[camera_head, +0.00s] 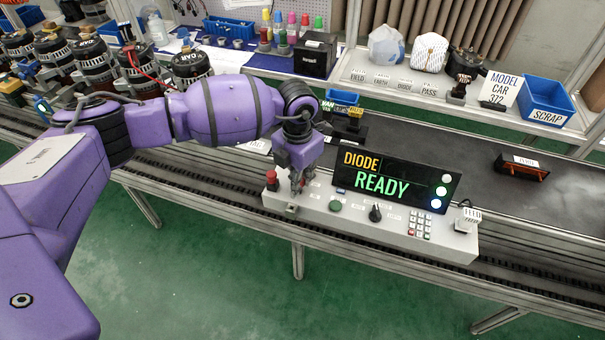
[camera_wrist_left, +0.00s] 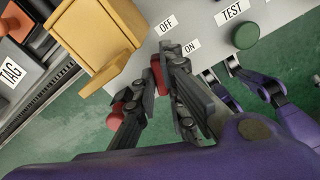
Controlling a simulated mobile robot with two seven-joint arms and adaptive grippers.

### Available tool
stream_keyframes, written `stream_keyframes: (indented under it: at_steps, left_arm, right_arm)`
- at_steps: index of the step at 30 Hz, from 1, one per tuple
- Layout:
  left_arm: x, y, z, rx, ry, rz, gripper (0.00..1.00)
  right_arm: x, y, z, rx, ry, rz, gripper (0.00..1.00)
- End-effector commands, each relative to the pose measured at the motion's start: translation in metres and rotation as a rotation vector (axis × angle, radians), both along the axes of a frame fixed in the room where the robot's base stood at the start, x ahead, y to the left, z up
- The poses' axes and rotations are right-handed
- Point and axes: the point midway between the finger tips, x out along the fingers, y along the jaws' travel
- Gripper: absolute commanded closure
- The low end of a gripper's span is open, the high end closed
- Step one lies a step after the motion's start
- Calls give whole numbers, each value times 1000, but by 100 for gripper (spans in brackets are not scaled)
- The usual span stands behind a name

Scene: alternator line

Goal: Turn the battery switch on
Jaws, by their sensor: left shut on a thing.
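The control box (camera_head: 399,231) stands at the front edge of the line, its display (camera_head: 396,180) reading DIODE READY. My left gripper (camera_head: 297,187) is over its left end, pointing down. In the left wrist view, my left gripper (camera_wrist_left: 150,90) is shut on a small red part (camera_wrist_left: 157,74) of the battery switch, beside the OFF label (camera_wrist_left: 167,23) and ON label (camera_wrist_left: 191,47). The fingers hide most of the switch, so I cannot tell its position. My right gripper is not in view.
A red knob (camera_head: 271,176) is close beside my gripper at the box's left end. A green TEST button (camera_head: 335,206), a black rotary knob (camera_head: 376,213) and a keypad (camera_head: 420,226) are to the right. A yellow block (camera_wrist_left: 98,40) is near the fingers in the wrist view.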

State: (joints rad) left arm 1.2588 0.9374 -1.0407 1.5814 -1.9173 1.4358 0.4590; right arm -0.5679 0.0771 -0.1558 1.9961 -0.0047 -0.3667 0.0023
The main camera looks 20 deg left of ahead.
Motion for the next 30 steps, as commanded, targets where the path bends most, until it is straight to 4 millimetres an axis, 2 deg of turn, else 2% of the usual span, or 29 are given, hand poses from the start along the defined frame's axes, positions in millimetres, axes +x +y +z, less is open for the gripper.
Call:
stream_keyframes:
  at_steps: [8,30]
  left_arm:
    - [0,1,-1,2,1,-262,100]
    - [0,0,-2,1,1,-942,100]
  right_arm:
    - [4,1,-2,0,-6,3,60]
    - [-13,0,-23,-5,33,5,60]
